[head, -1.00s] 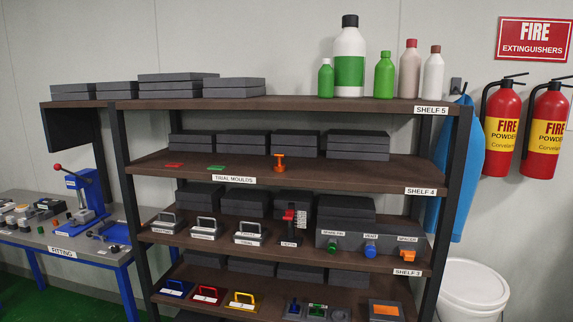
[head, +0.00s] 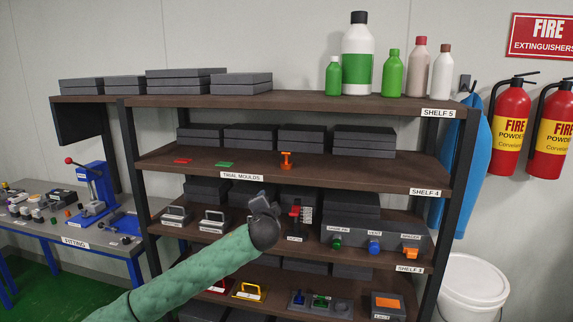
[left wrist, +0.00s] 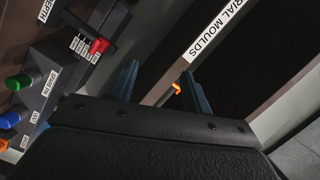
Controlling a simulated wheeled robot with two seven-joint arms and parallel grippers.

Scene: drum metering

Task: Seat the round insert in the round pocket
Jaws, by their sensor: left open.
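My left gripper (head: 262,203) is raised in front of the shelves, between shelf 4 and shelf 3. In the left wrist view it (left wrist: 161,86) is open, with nothing visible between its fingers. On the lowest visible shelf stands a row of small grey blocks, with a blue-handled piece (head: 298,297), a green-handled piece (head: 320,300) and a plainer block (head: 342,305). I cannot tell at this size which is the round insert or the round pocket. An orange-handled piece (head: 286,160) stands on shelf 4; it also shows in the left wrist view (left wrist: 177,89). My right gripper is out of view.
A grey holder (head: 350,236) on shelf 3 carries green, blue and orange knobs. A red depth tool (head: 295,215) stands left of it. The fitting bench (head: 75,236) is at the left, a white bucket (head: 472,285) at the right.

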